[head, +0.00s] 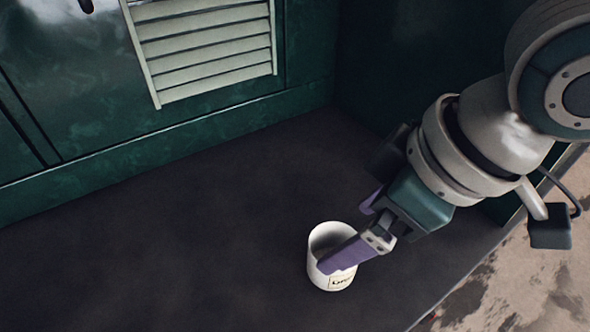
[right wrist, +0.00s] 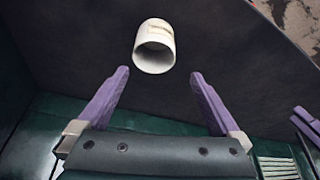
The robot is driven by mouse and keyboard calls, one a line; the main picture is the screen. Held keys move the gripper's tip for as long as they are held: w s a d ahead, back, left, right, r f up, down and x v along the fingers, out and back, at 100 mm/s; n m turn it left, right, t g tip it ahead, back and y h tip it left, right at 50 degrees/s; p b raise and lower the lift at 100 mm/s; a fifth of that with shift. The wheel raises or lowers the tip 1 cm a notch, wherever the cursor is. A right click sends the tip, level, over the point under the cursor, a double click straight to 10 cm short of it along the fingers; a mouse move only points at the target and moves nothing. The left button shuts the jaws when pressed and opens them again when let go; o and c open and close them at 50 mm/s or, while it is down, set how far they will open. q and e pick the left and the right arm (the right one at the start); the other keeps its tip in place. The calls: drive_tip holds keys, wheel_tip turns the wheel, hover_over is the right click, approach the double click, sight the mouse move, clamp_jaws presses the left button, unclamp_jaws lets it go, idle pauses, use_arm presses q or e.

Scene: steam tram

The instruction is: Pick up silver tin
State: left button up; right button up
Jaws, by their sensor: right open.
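My right gripper (head: 346,235) has purple fingers and is open. In the head view its near finger crosses in front of the tin and hides part of it. In the right wrist view the tin (right wrist: 155,48) lies just beyond the fingertips, roughly centred between them, with nothing held. A purple piece (right wrist: 307,124) at the right edge of that view looks like part of my left gripper; its opening cannot be told.
A dark green wall (head: 200,135) with a pale louvred panel (head: 205,50) runs behind the floor (head: 180,240). A dark green panel (head: 415,50) stands at the back right. The floor left of the tin is clear. Its edge drops to stained ground (head: 540,280) at the lower right.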

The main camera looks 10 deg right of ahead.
approach(325, 250)
drive_tip(key=shift+s+a+f+b, duration=0.2)
drive_tip(key=shift+s+a+b, duration=0.1)
drive_tip(key=shift+a, duration=0.15)
drive_tip(key=shift+s+a+f+b, duration=0.2)
drive_tip(key=shift+s+a, duration=0.1)
drive_tip(key=shift+a, duration=0.2)
drive_tip(key=x, duration=0.4)
drive_tip(key=b+x, duration=0.1)
drive_tip(key=shift+w+a+f, duration=0.1)
drive_tip(key=shift+w+f, duration=0.2)
drive_tip(key=shift+w, duration=0.05)
use_arm(q)
drive_tip(key=f, duration=0.3)
drive_tip(key=shift+s+d, duration=0.25)
drive_tip(key=shift+d, duration=0.1)
use_arm(e)
drive_tip(key=c, duration=1.3)
use_arm(q)
drive_tip(key=shift+a, duration=0.1)
drive_tip(key=shift+r, duration=0.1)
use_arm(e)
drive_tip(key=shift+r, duration=0.1)
